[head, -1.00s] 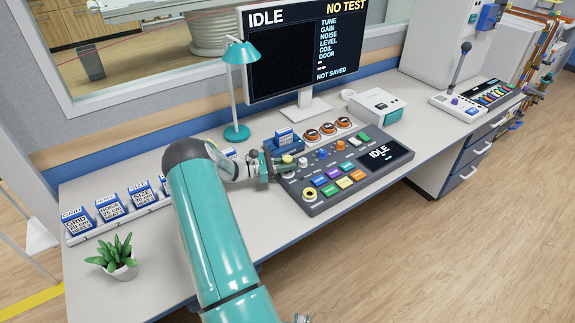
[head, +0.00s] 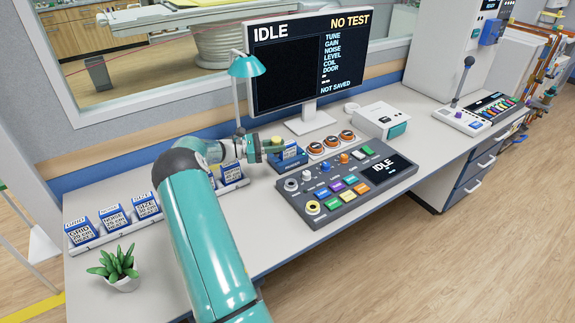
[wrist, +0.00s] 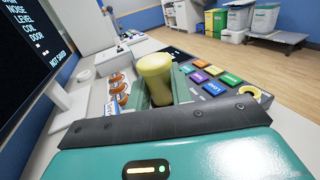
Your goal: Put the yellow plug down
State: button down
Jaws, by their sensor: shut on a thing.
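The yellow plug (head: 276,141) is in my gripper (head: 268,149), above the back left of the control panel (head: 347,205), near a blue box. In the wrist view the plug (wrist: 156,72) stands between the two fingers, its wide round yellow top toward the camera. My gripper (wrist: 160,90) is shut on it. The plug's lower end is hidden. A grey ring socket (head: 291,185) at the panel's left edge shows empty. A yellow-ringed socket (head: 312,207) lies at its front left corner.
A blue labelled box (head: 290,156) stands just right of my gripper, and a teal lamp (head: 246,68) behind it. Orange-topped round items (head: 331,141) lie behind the panel. A tray of labelled boxes (head: 112,228) and a plant (head: 118,268) are at left. The desk before the panel is bare.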

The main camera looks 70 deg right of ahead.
jog(key=w+d+r, duration=0.2)
jog(key=w+d, duration=0.1)
jog(key=w, duration=0.3)
jog(key=shift+w+d+r, duration=0.15)
jog(key=shift+w+r, duration=0.15)
jog(key=shift+r, duration=0.1)
